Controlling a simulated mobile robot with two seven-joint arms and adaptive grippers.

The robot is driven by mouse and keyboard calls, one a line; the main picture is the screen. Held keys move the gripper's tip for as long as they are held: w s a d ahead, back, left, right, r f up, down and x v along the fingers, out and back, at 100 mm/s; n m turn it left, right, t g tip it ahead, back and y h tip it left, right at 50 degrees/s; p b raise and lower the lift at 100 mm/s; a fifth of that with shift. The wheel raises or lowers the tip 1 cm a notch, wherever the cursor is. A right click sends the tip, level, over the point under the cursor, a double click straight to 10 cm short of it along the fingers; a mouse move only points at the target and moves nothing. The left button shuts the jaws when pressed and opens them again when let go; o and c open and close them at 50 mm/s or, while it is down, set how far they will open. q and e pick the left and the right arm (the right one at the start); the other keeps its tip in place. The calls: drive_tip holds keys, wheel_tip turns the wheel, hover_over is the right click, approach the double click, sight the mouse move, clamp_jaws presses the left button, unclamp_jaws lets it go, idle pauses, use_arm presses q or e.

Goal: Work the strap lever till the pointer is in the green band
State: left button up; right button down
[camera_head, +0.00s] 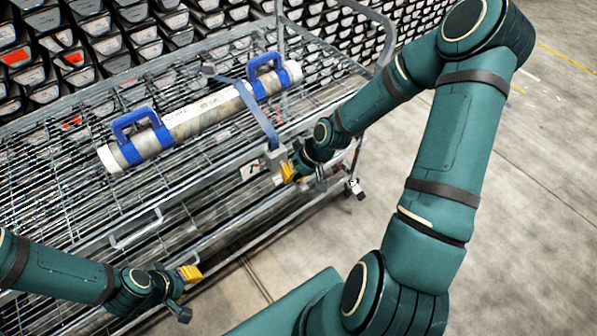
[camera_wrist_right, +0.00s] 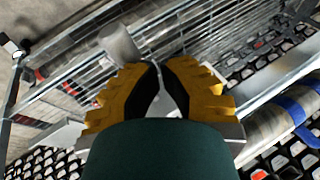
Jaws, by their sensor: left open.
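A pale core liner tube (camera_head: 205,112) with two blue handles lies on the wire rack, with a blue strap (camera_head: 258,115) across it. The strap runs down to a grey strap fitting (camera_head: 274,158) at the rack's front edge. A small white plate with dark marks (camera_head: 252,170) is beside it; pointer and green band cannot be made out. My right gripper (camera_head: 289,172) is at this fitting. In the right wrist view its yellow fingers (camera_wrist_right: 163,85) are close together beside a grey stub (camera_wrist_right: 119,43); any grip on the lever is unclear. My left gripper (camera_head: 188,288) is open, below the rack's front edge.
The wire rack (camera_head: 60,205) has a raised end rail at the right and a small loop handle (camera_head: 136,229) in front. Stacked dark bins (camera_head: 120,42) fill the back. The concrete floor (camera_head: 530,150) at the right is clear.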

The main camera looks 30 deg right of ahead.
drive_tip(key=shift+w+r+p, duration=0.2)
drive_tip(key=shift+r+p, duration=0.5)
drive_tip(key=shift+r, duration=0.2)
drive_tip(key=shift+w+r+p, duration=0.2)
drive_tip(key=shift+r+p, duration=0.45)
drive_tip(key=shift+r, duration=0.25)
drive_tip(key=r+p, duration=0.2)
drive_tip(key=w+r+p, duration=0.1)
drive_tip(key=r+p, duration=0.1)
drive_tip(key=shift+a+r, duration=0.1)
drive_tip(key=shift+r, duration=0.3)
drive_tip(key=s+a+f, duration=0.4)
drive_tip(key=s+a, duration=0.1)
drive_tip(key=a, duration=0.3)
drive_tip(key=s+a+f+g, duration=0.1)
drive_tip(key=s+a+f, duration=0.3)
drive_tip(key=s+a, duration=0.2)
drive_tip(key=shift+a+m+h, duration=0.3)
drive_tip(key=shift+a+h, duration=0.1)
drive_tip(key=shift+a, duration=0.55)
